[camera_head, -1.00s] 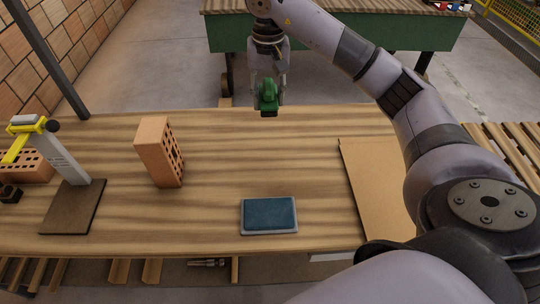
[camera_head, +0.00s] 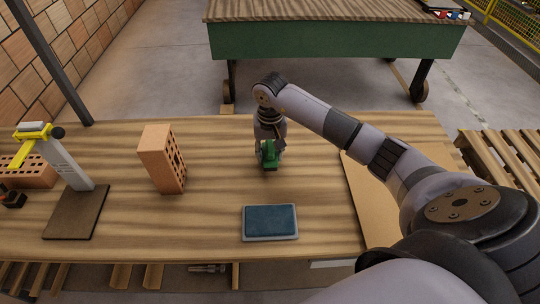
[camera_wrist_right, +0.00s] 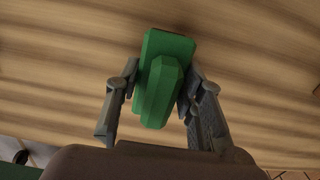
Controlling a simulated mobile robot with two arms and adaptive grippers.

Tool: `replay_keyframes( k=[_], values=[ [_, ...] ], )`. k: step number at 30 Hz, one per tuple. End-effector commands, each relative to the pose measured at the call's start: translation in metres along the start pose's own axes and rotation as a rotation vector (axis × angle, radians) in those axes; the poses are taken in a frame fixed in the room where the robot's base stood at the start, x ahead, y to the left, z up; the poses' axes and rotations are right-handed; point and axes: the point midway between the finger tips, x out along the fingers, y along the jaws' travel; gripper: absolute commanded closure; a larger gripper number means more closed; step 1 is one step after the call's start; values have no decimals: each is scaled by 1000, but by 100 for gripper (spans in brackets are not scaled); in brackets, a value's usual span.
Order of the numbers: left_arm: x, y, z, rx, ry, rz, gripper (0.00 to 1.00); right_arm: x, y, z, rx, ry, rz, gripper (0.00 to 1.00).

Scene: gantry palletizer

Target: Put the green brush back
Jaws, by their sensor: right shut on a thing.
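The green brush (camera_head: 269,155) is between the fingers of my right gripper (camera_head: 270,152), over the far middle part of the wooden table (camera_head: 220,215). In the right wrist view the green brush (camera_wrist_right: 163,80) sits between the two fingers of the right gripper (camera_wrist_right: 155,92), which press on its sides. The wood grain lies behind it. I cannot tell whether the brush touches the table top or hangs just above it. A blue pad in a grey tray (camera_head: 270,222) lies at the table's near edge. My left gripper is not in view.
An upright perforated brick (camera_head: 162,158) stands left of the brush. A grey and yellow stand (camera_head: 66,163) on a brown base and another brick (camera_head: 30,172) are at far left. A flat tan board (camera_head: 372,200) lies at right, under my arm. The table between brick and board is mostly clear.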

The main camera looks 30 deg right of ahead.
Motion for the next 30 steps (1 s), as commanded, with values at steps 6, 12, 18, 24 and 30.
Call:
replay_keyframes(
  k=[6,12,18,24,30],
  values=[
    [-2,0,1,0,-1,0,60,16,0,0,0,0,0,91],
    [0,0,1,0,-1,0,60,18,0,0,0,0,0,91],
    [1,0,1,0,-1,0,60,18,0,0,0,0,1,57],
    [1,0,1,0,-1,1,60,18,0,0,0,0,1,44],
    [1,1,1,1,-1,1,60,18,0,0,0,0,1,44]
  ],
)
